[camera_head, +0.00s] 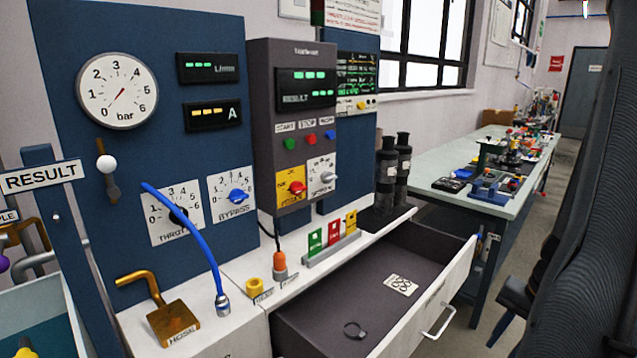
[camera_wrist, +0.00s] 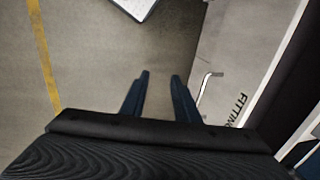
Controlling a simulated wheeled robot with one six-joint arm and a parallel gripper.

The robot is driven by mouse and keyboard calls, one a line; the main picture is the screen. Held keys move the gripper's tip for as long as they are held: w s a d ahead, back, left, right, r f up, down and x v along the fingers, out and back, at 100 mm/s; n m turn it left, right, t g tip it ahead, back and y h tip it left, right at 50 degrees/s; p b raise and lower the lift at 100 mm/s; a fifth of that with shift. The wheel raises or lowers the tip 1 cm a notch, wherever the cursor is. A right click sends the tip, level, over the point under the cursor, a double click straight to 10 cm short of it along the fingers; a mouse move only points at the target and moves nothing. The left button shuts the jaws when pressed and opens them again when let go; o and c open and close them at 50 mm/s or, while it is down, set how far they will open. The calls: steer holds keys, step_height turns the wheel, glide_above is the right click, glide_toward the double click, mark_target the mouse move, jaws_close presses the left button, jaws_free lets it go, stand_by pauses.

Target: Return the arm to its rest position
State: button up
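My arm, dark and ribbed, stands along the right side of the head view. In the wrist view my gripper (camera_wrist: 160,76) points down over the bare floor, with its two dark blue fingers apart and nothing between them. Its blue fingers also show low at the right in the head view, beside my arm and to the right of the open drawer (camera_head: 441,298). The gripper touches nothing that I can see.
The pump bench with a blue panel (camera_head: 72,40), gauge (camera_head: 117,90) and blue hose (camera_head: 190,225) stands at left. The drawer juts out and holds a dark ring (camera_head: 355,330) and a marked tag (camera_head: 400,285). A long workbench (camera_head: 455,146) runs behind. Floor is clear below my gripper.

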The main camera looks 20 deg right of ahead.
steer(key=w+a+r+n+g, duration=0.1)
steer(key=w+a+r+n, duration=0.15)
steer(key=a, duration=0.55)
steer(key=w+a+r+n, duration=0.2)
steer(key=w+a+n, duration=0.15)
steer(key=a, duration=0.45)
steer(key=a+r+n, duration=0.1)
steer(key=a+n, duration=0.1)
steer(key=a, duration=0.3)
steer(key=s+a+r+n, duration=0.1)
steer(key=a+n, duration=0.1)
steer(key=a, duration=0.4)
steer(key=a+r+n+h, duration=0.1)
steer(key=a+r, duration=0.1)
steer(key=a, duration=0.3)
steer(key=shift+s+a+n+g, duration=0.3)
steer(key=shift+n, duration=0.1)
steer(key=shift+s+a, duration=0.1)
steer(key=shift+a, duration=0.1)
